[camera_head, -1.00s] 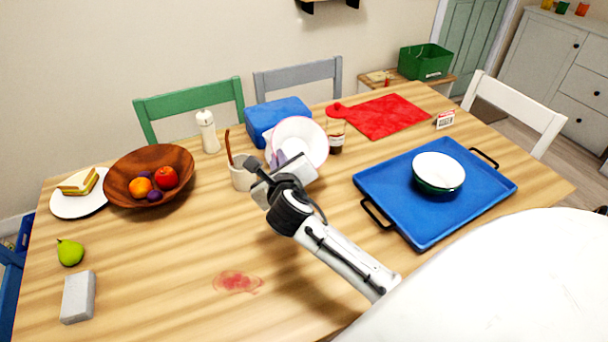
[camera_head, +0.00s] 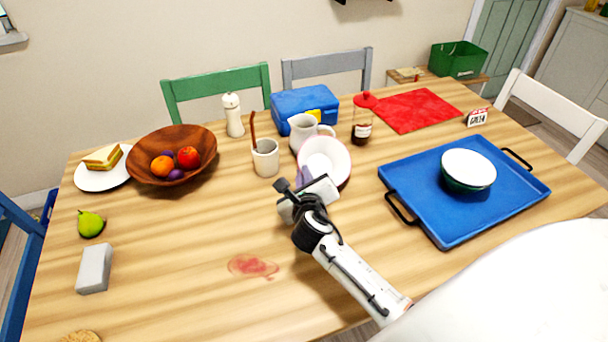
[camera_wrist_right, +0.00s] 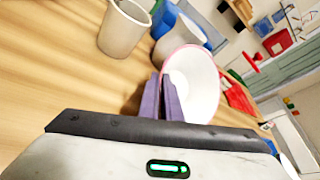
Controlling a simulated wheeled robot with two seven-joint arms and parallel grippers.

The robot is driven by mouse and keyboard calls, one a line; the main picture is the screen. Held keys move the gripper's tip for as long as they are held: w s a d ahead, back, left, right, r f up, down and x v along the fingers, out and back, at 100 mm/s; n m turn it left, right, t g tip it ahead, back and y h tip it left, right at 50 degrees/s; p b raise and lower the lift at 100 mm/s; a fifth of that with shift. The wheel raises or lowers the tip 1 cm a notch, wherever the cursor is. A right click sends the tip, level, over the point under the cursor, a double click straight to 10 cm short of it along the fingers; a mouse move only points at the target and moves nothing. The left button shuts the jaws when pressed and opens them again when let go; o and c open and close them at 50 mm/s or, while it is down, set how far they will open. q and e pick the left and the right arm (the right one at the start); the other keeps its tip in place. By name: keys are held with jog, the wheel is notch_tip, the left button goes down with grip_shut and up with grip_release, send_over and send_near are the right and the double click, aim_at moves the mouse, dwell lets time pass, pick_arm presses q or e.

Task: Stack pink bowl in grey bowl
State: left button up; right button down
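The pink bowl (camera_head: 326,158), white inside with a pink rim, is tilted with its inside toward the head camera. My right gripper (camera_head: 304,178) has its purple fingers close together at the near left rim of this bowl and appears shut on it. In the right wrist view the bowl (camera_wrist_right: 198,85) is at the fingertips. A bowl (camera_head: 468,169) with a white inside and a dark greenish outside stands upright on the blue tray (camera_head: 440,229); no other bowl looks plainly grey. My left gripper is out of view.
A red-lidded jar (camera_head: 362,124) and a blue box (camera_head: 290,103) are behind. The brown fruit bowl (camera_head: 205,142) is left. The table between gripper and tray is clear.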

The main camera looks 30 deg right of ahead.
jog(key=c, duration=2.4)
grip_release()
jog(key=shift+f, duration=0.15)
jog(key=o, duration=0.4)
